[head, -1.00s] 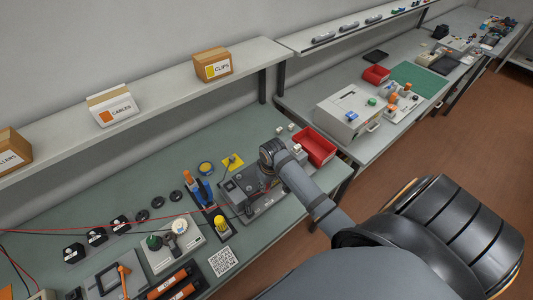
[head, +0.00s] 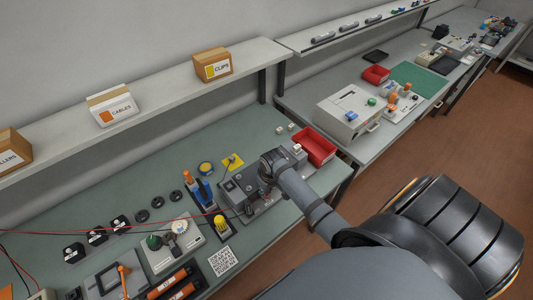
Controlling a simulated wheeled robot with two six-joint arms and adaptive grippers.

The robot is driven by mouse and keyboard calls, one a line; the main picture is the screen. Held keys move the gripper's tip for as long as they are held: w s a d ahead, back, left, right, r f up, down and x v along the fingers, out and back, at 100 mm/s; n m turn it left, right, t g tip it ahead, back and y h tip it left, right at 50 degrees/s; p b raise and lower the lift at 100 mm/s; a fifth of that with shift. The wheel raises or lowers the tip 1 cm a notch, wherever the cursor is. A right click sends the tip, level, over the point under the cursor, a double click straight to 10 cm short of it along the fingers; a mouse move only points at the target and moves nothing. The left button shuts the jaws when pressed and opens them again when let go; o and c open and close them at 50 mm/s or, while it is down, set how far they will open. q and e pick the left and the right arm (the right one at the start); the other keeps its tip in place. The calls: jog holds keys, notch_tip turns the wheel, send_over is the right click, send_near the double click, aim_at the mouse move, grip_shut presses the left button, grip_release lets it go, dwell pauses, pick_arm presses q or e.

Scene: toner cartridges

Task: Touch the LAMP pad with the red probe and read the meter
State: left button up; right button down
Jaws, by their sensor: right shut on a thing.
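My right gripper (head: 266,182) is low over a grey fixture (head: 233,198) with small dark parts on its top. It is shut; the red probe in it is mostly hidden by my own wrist. A thin red lead (head: 100,229) runs from the left edge toward this fixture. I cannot make out the LAMP pad, nor whether the probe tip touches anything. No meter reading can be read. My left gripper is not in view.
A red bin (head: 318,150) stands just right of the fixture. A blue and orange tool holder (head: 200,192), a yellow-capped item (head: 221,226) and a device with a green knob (head: 165,245) stand to the left. A printed code card (head: 221,261) lies at the front.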

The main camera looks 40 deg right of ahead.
jog(key=shift+f, duration=0.55)
dwell(0.7)
jog(key=shift+s, duration=0.1)
dwell(0.8)
jog(key=shift+r, duration=3.45)
